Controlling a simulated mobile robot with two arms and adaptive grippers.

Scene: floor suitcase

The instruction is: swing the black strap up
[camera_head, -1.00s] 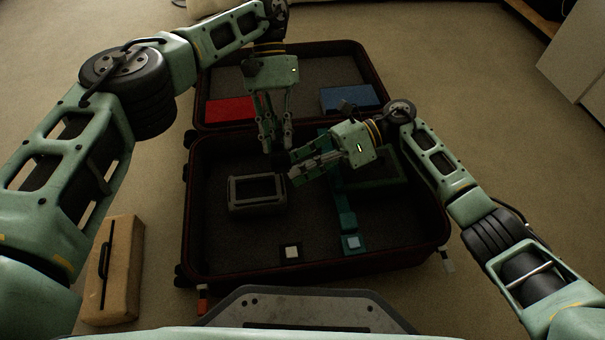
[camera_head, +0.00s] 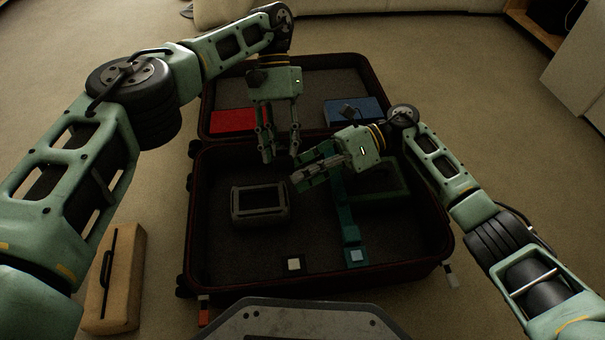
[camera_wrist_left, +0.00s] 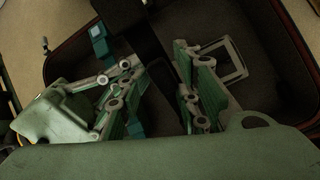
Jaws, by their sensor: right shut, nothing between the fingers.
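The black strap (camera_wrist_left: 150,45) shows in the left wrist view as a dark band running down between my left gripper's fingers. In the head view it barely stands out from the dark suitcase interior; a small white square (camera_head: 293,264) lies near the front wall. My left gripper (camera_head: 280,156) hangs over the suitcase middle, fingers apart; these also show in the left wrist view (camera_wrist_left: 155,70). My right gripper (camera_head: 296,183) is shut and empty, its fingertips just below and right of the left fingers. Whether either touches the strap is unclear.
The open suitcase (camera_head: 187,235) holds a grey-framed device (camera_head: 259,214), a green frame (camera_head: 400,195) and a teal strap (camera_head: 349,225). Red (camera_head: 233,121) and blue (camera_head: 370,112) items lie in the lid. A tan case (camera_head: 122,280) stands on the floor at left.

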